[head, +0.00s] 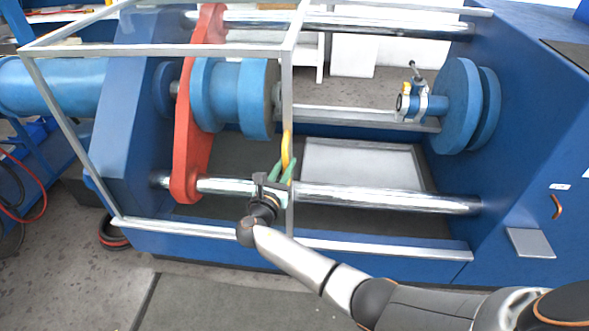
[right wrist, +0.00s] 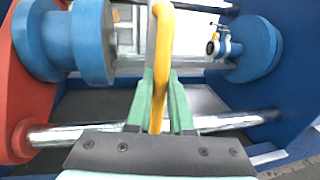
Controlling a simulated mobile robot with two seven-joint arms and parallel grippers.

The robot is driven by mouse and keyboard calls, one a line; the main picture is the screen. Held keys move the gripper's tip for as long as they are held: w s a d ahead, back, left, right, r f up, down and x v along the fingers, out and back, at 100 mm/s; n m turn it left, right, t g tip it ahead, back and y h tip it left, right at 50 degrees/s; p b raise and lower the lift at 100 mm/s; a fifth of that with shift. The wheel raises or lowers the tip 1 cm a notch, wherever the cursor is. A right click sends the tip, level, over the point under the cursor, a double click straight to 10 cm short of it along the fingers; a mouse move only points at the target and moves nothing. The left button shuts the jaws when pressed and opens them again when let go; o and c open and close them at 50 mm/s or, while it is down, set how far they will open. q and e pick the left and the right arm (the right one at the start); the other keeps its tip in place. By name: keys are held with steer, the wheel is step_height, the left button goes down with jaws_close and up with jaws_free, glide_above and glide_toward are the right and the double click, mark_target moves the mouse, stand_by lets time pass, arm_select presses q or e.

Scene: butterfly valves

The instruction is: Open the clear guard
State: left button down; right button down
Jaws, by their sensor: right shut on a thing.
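The clear guard (head: 165,50) is a see-through box with a pale metal frame. It stands over the left part of the blue machine, around the red plate and a blue flanged cylinder. A yellow handle (head: 287,148) sits on its right-hand upright; the handle also shows in the right wrist view (right wrist: 161,45). My right gripper (head: 283,173) has green fingers and is shut on the lower part of the yellow handle. In the right wrist view its fingers (right wrist: 160,105) lie on both sides of the handle. My left gripper is not in view.
The red plate (head: 192,130) and blue flanges (head: 235,95) are behind the guard. Polished rods (head: 390,199) run across the machine. A small valve (head: 420,103) sits by the right flange (head: 458,105). The bay between the guard and that flange is open.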

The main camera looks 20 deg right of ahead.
steer(key=shift+w+a, duration=0.15)
steer(key=shift+a, duration=0.15)
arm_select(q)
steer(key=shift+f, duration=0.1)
arm_select(e)
steer(key=shift+r, duration=0.1)
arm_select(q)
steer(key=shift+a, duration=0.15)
arm_select(e)
steer(key=c, duration=0.8)
jaws_free()
steer(key=shift+d, duration=0.1)
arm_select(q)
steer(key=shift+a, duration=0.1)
